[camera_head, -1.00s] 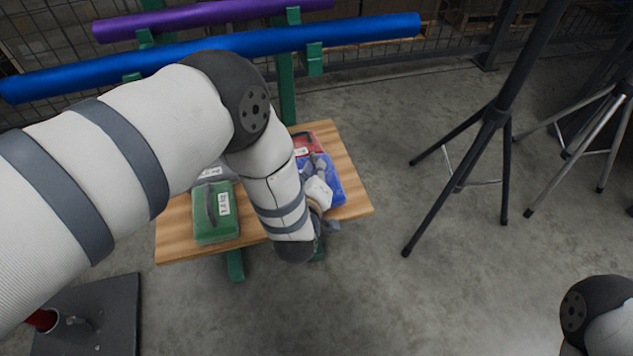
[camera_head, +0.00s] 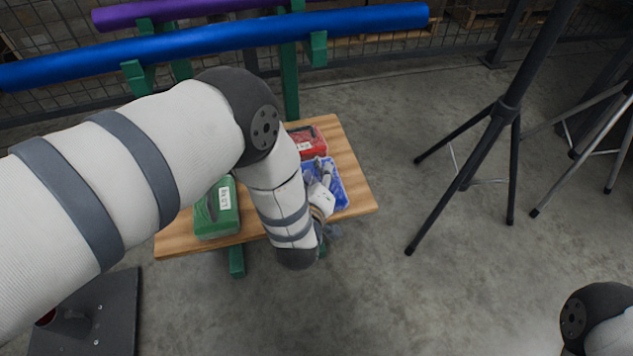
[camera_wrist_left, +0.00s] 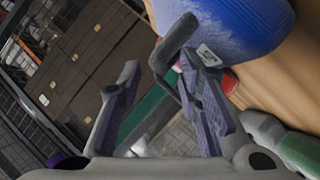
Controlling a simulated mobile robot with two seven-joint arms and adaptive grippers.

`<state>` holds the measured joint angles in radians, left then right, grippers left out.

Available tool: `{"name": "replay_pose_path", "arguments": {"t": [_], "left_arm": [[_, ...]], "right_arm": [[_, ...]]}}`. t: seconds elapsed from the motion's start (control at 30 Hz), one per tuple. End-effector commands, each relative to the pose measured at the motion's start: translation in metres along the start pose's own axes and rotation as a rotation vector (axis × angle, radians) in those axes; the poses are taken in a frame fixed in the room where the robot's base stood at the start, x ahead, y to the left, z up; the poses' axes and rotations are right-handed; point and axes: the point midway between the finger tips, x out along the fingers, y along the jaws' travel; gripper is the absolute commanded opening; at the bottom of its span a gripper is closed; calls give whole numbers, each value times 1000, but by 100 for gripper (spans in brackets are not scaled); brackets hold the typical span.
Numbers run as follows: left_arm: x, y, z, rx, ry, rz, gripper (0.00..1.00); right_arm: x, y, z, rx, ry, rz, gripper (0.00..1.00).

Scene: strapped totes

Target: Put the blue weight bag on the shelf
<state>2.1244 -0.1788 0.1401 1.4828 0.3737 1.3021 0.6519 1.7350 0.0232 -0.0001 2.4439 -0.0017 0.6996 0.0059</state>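The blue weight bag (camera_head: 341,194) sits on the right part of a wooden board (camera_head: 352,203) in the head view, partly covered by my gripper. In the left wrist view the blue bag (camera_wrist_left: 225,28) fills the top, with its grey strap handle (camera_wrist_left: 172,45) reaching down between my fingers. My left gripper (camera_head: 325,178) is at the bag; its fingers (camera_wrist_left: 162,85) are apart, with the handle loop between them, nearer the right finger. My right gripper is out of view.
A red bag (camera_head: 310,140) lies behind the blue one, and a green bag (camera_head: 217,212) lies on the left of the board. A rack behind holds a blue roll (camera_head: 220,38) and a purple roll (camera_head: 190,12). Black tripod stands (camera_head: 490,140) stand at right. Floor in front is clear.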

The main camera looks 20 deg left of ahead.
Motion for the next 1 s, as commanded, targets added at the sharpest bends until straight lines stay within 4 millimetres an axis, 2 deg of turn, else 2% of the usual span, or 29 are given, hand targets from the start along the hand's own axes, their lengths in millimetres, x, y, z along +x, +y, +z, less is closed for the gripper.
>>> {"name": "replay_pose_path", "arguments": {"t": [0.2,0.33,0.5,0.67,0.73,0.77,0.83,0.87,0.9,0.97,1.0], "left_arm": [[-60,5,-4,0,-2,2,32],[-90,4,-2,0,-2,1,32],[-111,2,-1,-1,-1,0,32],[-115,-2,1,6,-9,-7,32],[-125,-25,12,60,-79,-59,32],[-135,-43,21,103,-135,-100,32],[-175,-101,45,240,-333,-229,32],[-201,-130,54,307,-440,-292,32],[-241,-165,64,394,-592,-372,32],[-308,-209,70,505,-821,-477,32],[-354,-231,70,565,-973,-534,32]], "right_arm": [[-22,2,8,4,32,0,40],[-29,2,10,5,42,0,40],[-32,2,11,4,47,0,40],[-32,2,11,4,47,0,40],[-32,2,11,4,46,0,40],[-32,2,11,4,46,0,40],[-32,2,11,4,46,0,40],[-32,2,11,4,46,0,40],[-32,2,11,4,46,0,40],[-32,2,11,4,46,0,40],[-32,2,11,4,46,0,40]]}}
